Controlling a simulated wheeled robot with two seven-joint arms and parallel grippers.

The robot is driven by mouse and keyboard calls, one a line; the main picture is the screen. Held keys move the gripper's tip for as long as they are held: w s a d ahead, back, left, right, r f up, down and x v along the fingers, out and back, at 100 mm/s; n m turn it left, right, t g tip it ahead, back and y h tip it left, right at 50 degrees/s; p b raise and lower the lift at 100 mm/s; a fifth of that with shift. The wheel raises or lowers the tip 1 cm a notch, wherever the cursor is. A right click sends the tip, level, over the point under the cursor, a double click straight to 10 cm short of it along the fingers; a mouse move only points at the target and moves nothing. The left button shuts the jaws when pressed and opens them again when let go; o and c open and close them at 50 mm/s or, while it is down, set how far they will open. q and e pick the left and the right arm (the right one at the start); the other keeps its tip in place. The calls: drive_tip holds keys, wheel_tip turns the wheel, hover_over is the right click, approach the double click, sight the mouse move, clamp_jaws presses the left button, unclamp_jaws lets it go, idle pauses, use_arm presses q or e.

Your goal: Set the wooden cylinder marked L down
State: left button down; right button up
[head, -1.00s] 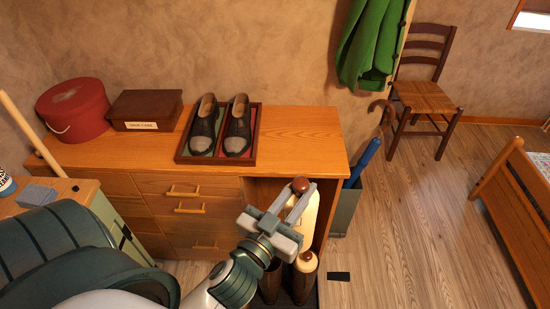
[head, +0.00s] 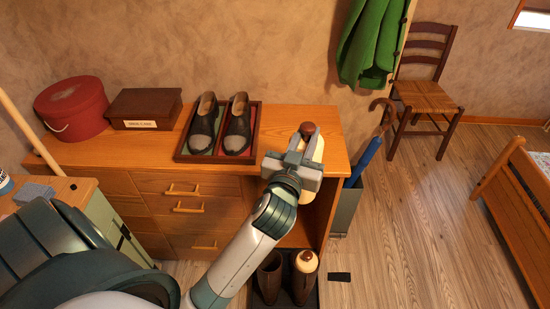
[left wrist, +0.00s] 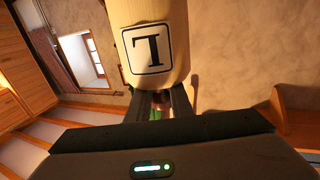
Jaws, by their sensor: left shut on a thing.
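The wooden cylinder marked L (head: 317,150) is pale with a brown knob on top. My left gripper (head: 302,152) is shut on it and holds it in front of the dresser's right end, with its knob showing above the dresser top's level in the picture. In the left wrist view the black L in a square shows on the cylinder (left wrist: 155,45), just past the fingers (left wrist: 157,103). My right gripper is in neither view.
Below stand two brown boots (head: 270,279) on a dark mat; the right one has a pale piece with a brown top (head: 306,262) in it. The dresser top (head: 190,165) bears shoes in a tray (head: 178,154), a brown box (head: 146,108) and a red round box (head: 73,108).

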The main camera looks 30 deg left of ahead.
use_arm(q)
drive_tip(key=w+a+r+n+y+b, duration=0.1)
drive_tip(key=w+a+r+y, duration=0.1)
drive_tip(key=w+r, duration=0.4)
drive_tip(key=w+a+r+n+g+y, duration=0.1)
drive_tip(key=w+a+r, duration=0.2)
drive_tip(key=w+r, duration=0.3)
drive_tip(key=w, duration=0.3)
drive_tip(key=shift+w+a+g+y+b, duration=0.3)
drive_tip(key=shift+w+a+y+b, duration=0.05)
drive_tip(key=shift+y+b, duration=0.05)
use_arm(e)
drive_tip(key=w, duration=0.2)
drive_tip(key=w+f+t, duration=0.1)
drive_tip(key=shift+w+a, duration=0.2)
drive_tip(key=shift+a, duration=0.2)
use_arm(q)
drive_tip(key=shift+a+f, duration=0.1)
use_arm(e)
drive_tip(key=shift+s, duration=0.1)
